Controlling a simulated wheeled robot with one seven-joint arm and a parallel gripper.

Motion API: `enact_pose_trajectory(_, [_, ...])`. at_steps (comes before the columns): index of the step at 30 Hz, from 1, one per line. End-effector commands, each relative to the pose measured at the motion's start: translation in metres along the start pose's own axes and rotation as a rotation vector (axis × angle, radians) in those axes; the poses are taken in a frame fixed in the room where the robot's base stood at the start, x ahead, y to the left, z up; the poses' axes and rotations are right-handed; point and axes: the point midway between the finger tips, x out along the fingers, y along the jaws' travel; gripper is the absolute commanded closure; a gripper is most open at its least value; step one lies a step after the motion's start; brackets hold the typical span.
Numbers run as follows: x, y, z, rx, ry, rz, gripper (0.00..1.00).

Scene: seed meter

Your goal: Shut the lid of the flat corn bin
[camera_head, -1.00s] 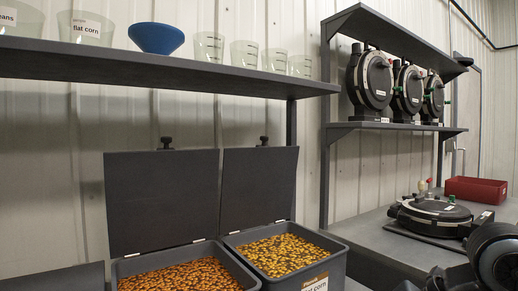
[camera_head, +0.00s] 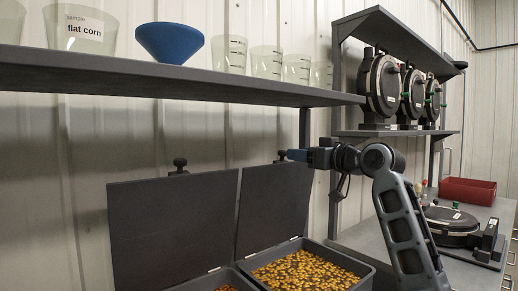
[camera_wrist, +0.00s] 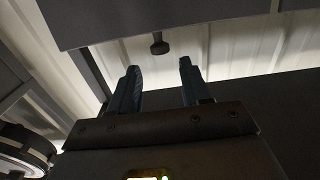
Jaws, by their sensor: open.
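The flat corn bin's lid (camera_head: 273,208) stands open, upright at the back of the right bin (camera_head: 366,265), which is full of yellow kernels. A dark knob (camera_head: 282,156) sits on its top edge. My gripper (camera_head: 292,155) is open, with its blue fingertips at the height of the knob and close to its right side. In the wrist view the knob (camera_wrist: 160,46) appears ahead of the gap between the two fingers (camera_wrist: 159,76), not between them. The lid's edge (camera_wrist: 175,20) crosses the top of that view.
A second open lid (camera_head: 172,232) stands directly left. The upper shelf (camera_head: 180,87), holding a blue funnel (camera_head: 168,43) and clear cups, runs above my gripper. Its post (camera_head: 305,127) stands close by. Seed meters (camera_head: 380,85) sit on a rack at right.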

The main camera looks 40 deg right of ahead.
Motion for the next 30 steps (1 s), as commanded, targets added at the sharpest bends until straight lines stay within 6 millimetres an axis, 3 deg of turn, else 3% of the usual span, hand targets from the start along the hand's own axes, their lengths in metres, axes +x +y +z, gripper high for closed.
enact_pose_trajectory(16, [0.068,0.001,-0.002,0.009,0.001,0.002,0.53])
enact_pose_trajectory(28, [0.077,0.001,-0.001,0.007,0.003,0.002,0.53])
enact_pose_trajectory(30, [0.077,0.001,-0.001,0.007,0.003,0.002,0.58])
